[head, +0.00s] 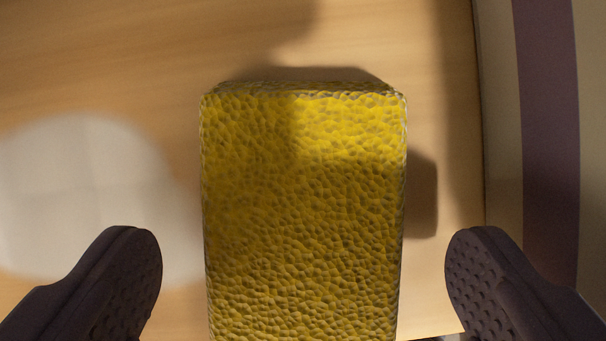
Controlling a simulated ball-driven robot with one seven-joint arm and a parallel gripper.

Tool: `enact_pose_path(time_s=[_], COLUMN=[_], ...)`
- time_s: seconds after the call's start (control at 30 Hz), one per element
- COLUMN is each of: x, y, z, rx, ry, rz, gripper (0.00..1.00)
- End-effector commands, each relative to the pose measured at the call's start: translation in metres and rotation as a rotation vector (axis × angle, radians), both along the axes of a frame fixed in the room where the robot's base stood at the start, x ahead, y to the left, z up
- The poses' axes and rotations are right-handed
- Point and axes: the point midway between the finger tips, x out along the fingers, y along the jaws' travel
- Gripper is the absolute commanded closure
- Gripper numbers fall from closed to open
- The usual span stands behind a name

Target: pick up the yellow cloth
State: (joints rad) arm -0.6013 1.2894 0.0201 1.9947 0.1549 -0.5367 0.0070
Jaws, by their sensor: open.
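A yellow block-shaped thing (303,210) with a dimpled, textured surface fills the middle of the head view; it is the only yellow thing here and looks more like a thick sponge than a flat cloth. Its near end is cut off by the bottom edge of the picture. My gripper (304,265) is open, with one dark finger to the left of the yellow thing and one to the right. Gaps show between both fingers and its sides. I cannot tell how far above the surface the fingertips are.
The yellow thing rests on a light wooden surface (100,70). A striped beige and purple thing (550,120) stands along the right side, close to the right finger. A bright patch of light lies at the left. Wood is clear to the left and behind.

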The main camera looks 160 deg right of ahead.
Motion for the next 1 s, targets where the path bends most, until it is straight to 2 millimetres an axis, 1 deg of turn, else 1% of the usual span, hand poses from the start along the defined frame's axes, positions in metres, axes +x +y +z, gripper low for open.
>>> enact_pose_path(time_s=[0.03, 0.1, 0.37, 0.4, 0.57, 0.6, 1.0], x=[0.0026, 0.0049, 0.0065, 0.0065, 0.0065, 0.0064, 0.0065], y=[0.0008, 0.0018, 0.0025, 0.0025, 0.0025, 0.0024, 0.0026], z=[-0.0106, -0.0155, -0.0155, -0.0155, -0.0154, -0.0155, -0.0127], rx=[0.000, 0.000, 0.000, 0.000, 0.000, 0.000, 0.000], ry=[0.000, 0.001, 0.000, 0.000, 0.000, 0.000, 0.000], rz=[0.000, 0.000, -0.001, -0.001, -0.001, -0.001, -0.001], gripper=[0.01, 0.01, 0.01, 0.10, 0.47, 0.56, 0.57])
